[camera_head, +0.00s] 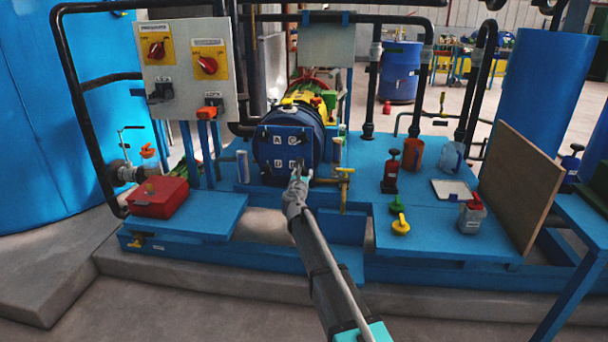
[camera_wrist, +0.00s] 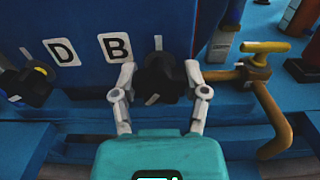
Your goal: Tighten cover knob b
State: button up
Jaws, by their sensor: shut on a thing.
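The blue autoclave cover (camera_head: 285,150) carries the white letter labels A, D and others in the head view. In the wrist view the label B (camera_wrist: 116,47) sits just left of a black knob, cover knob b (camera_wrist: 159,75), which has a pale mark on its front. My gripper (camera_wrist: 160,78) is shut on this knob, with one finger on each side. In the head view my gripper (camera_head: 298,182) reaches the lower right of the cover and hides the knob. Another black knob (camera_wrist: 28,84) sits beside label D (camera_wrist: 62,52).
A brass valve with a yellow handle (camera_wrist: 265,47) and a bent pipe stand close right of my gripper. A red box (camera_head: 158,197) is on the left bench. Several containers and a brown board (camera_head: 521,185) occupy the right bench.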

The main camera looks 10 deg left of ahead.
jog(key=shift+c, duration=1.1)
jog(key=shift+d, duration=0.2)
jog(key=shift+a, duration=0.1)
